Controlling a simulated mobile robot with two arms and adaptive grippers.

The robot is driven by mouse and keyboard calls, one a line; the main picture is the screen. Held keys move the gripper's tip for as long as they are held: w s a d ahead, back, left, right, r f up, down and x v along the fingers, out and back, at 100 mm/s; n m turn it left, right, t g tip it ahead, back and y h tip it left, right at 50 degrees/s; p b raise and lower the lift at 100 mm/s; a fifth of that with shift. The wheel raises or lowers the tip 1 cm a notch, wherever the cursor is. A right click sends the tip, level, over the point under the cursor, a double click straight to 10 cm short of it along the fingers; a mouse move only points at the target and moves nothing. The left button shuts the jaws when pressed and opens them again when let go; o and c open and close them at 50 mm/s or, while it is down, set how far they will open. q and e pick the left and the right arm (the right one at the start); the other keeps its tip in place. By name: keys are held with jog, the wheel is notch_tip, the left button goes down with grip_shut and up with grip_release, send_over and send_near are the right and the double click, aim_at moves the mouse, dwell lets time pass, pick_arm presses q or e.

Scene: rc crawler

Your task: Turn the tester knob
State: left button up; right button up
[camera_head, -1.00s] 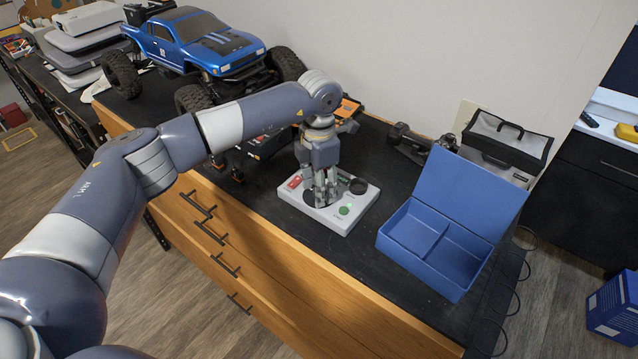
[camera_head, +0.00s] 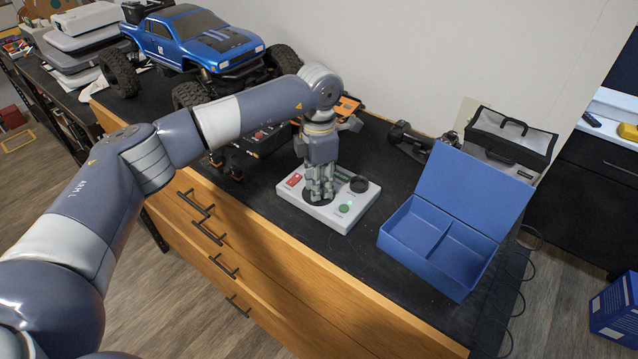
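The tester (camera_head: 341,219) is a light grey box lying flat on the black worktop. Its top carries a red part at the left, a green button (camera_head: 344,208) near the front and a black round part (camera_head: 359,184) at the right. My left gripper (camera_head: 320,197) points straight down at a dark round area on the tester's left half. Its fingertips are at or very near the top face. The fingers hide what lies between them, so I cannot see whether they grip a knob. My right gripper is out of view.
An open blue box (camera_head: 424,258) with a divider stands right of the tester. A blue RC truck (camera_head: 200,42) stands at the back left, with a black device (camera_head: 262,140) in front of it. A grey-black bag (camera_head: 508,140) is behind the blue box.

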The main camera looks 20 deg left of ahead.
pick_arm(q)
jog(key=o, duration=0.4)
jog(key=shift+r, duration=0.1)
jog(key=shift+o, duration=0.3)
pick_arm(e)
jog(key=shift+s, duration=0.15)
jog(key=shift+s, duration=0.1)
pick_arm(q)
notch_tip(320, 180, up, 12)
